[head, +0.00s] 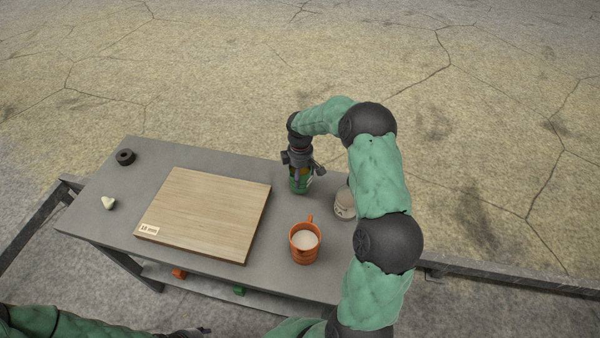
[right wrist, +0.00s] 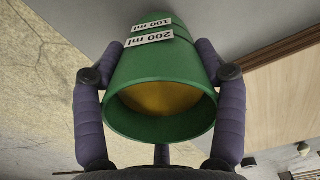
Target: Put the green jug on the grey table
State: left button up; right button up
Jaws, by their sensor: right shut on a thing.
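The green jug (head: 300,184) is at the back edge of the grey table (head: 210,160), upright or nearly so. I cannot tell whether its base touches the tabletop. My right gripper (head: 300,170) comes down on it from above and is shut on it. In the right wrist view the jug (right wrist: 155,70) sits between the fingers, its open mouth facing the camera. It has 100 ml and 200 ml labels and yellow inside. My left gripper (head: 192,332) shows only partly at the bottom edge; its opening is unclear.
A wooden veneer stack (head: 205,212) labelled 18 mm covers the table's middle. An orange mug (head: 305,243) stands at the front right, and a pale cup (head: 344,205) is partly behind my right arm. A black ring (head: 125,157) and a whitish lump (head: 109,203) lie at the left.

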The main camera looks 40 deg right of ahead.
jog(key=shift+f, duration=1.05)
jog(key=shift+f, duration=0.15)
jog(key=o, duration=1.5)
jog(key=shift+r, duration=0.3)
notch_tip(320, 180, up, 12)
jog(key=shift+f+p, duration=0.15)
jog(key=shift+p, duration=0.45)
